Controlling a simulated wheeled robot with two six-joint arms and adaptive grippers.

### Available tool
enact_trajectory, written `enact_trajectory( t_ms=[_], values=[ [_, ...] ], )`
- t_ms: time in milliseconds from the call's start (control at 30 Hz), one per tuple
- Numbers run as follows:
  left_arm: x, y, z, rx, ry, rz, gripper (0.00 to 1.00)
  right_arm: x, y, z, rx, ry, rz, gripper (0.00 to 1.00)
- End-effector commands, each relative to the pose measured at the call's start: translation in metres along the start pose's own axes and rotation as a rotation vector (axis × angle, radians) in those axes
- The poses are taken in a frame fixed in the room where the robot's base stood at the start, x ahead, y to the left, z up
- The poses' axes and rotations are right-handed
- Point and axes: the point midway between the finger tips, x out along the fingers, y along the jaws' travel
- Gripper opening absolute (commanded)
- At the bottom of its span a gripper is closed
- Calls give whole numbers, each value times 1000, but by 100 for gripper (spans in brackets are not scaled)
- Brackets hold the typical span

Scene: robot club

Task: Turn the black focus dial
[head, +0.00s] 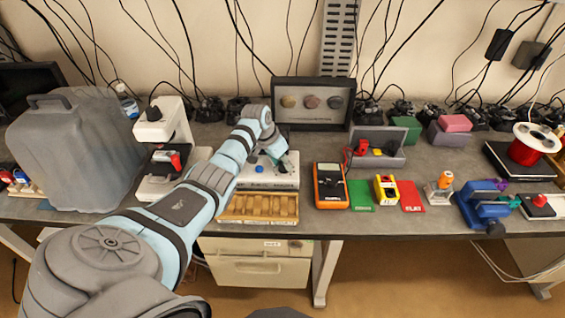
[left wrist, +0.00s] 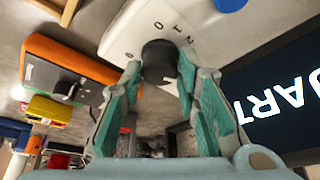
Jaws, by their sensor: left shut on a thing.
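The black focus dial (left wrist: 159,60) stands on the white face of a device in the left wrist view, with dark markings around it. My left gripper (left wrist: 158,76) has its two teal fingertips on either side of the dial, shut on it. In the head view the white device (head: 286,181) sits mid-bench, and my left arm reaches over it from the left. The arm and wrist hide the dial there. A blue round knob (left wrist: 231,4) on the device shows at the top of the left wrist view. My right gripper is in neither view.
An orange multimeter (head: 331,187) stands right of the device, and a wooden tray (head: 258,207) lies in front. A framed display (head: 312,103) stands close behind. A white microscope (head: 160,128) and a grey case (head: 75,150) are to the left.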

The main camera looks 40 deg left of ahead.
Motion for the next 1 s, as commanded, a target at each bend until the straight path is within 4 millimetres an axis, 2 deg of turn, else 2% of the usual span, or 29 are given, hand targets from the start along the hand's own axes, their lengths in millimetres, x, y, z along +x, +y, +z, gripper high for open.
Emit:
enact_trajectory(
  t_ms=[300, 700, 733, 800, 867, 1000],
  values=[
    [1, 0, 0, 79, 0, 34, 1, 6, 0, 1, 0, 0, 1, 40],
    [1, 0, 0, 85, -1, 37, 1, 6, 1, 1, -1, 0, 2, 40],
    [1, 0, 0, 85, -1, 37, 31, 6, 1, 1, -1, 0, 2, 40],
    [1, 0, 0, 85, -1, 37, 42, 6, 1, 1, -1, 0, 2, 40],
    [1, 0, 0, 85, -1, 37, 48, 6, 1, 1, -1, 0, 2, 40],
    [0, 0, 0, 85, -1, 36, 48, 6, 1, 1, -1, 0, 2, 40]
  ],
)
